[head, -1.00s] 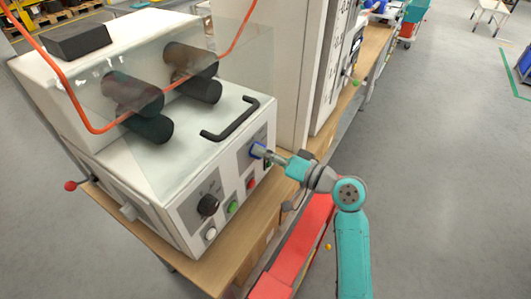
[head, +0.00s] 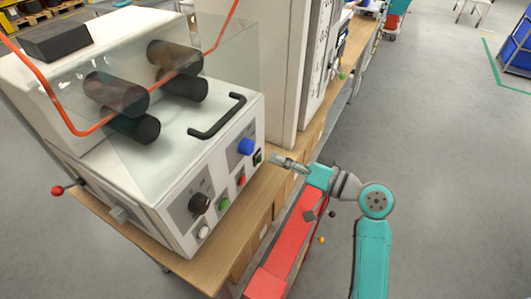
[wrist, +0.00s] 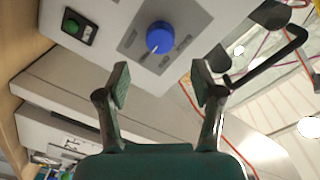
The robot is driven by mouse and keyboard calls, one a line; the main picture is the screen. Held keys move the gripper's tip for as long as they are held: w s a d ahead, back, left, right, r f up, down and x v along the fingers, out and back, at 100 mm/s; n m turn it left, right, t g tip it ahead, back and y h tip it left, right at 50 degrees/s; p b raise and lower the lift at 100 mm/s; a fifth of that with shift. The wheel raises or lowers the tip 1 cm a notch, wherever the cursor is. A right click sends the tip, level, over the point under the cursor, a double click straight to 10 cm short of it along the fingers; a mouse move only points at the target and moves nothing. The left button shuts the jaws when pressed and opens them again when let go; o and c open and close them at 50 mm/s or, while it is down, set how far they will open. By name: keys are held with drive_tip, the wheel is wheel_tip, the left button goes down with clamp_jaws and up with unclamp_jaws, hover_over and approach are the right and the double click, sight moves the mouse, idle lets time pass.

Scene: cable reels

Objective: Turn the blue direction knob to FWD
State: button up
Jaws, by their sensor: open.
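The blue direction knob (head: 246,147) is on the front panel of the white machine (head: 215,168), at its right end. In the wrist view the knob (wrist: 160,38) shows a pale pointer line at its lower edge; the labels around it are too small to read. My gripper (head: 275,159) is to the right of the knob and apart from it. In the wrist view my gripper (wrist: 162,85) is open and empty, its two fingers spread, with the knob beyond and roughly between them.
A black knob (head: 199,203), a green button (head: 222,203), a red button (head: 241,180) and a white button (head: 203,232) share the panel. A black handle (head: 218,117) is on the clear cover. A red tray (head: 268,284) is below the wooden bench (head: 205,272).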

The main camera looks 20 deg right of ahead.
drive_tip(key=shift+v, duration=2.05)
drive_tip(key=s+a+f+m+h, duration=0.2)
drive_tip(key=s+f+h, duration=0.3)
drive_tip(key=f, duration=0.4)
drive_tip(key=s+a+f+m+h, duration=0.2)
drive_tip(key=s+a+f+h, duration=0.15)
drive_tip(key=s+f, duration=0.45)
drive_tip(key=s+r+n, duration=0.2)
drive_tip(key=s+n, duration=0.1)
drive_tip(key=s, duration=0.7)
drive_tip(key=s+a+r+n+h, duration=0.1)
drive_tip(key=s+n, duration=0.3)
drive_tip(key=s, duration=0.6)
drive_tip(key=shift+a+r, duration=0.3)
drive_tip(key=shift+r, duration=0.15)
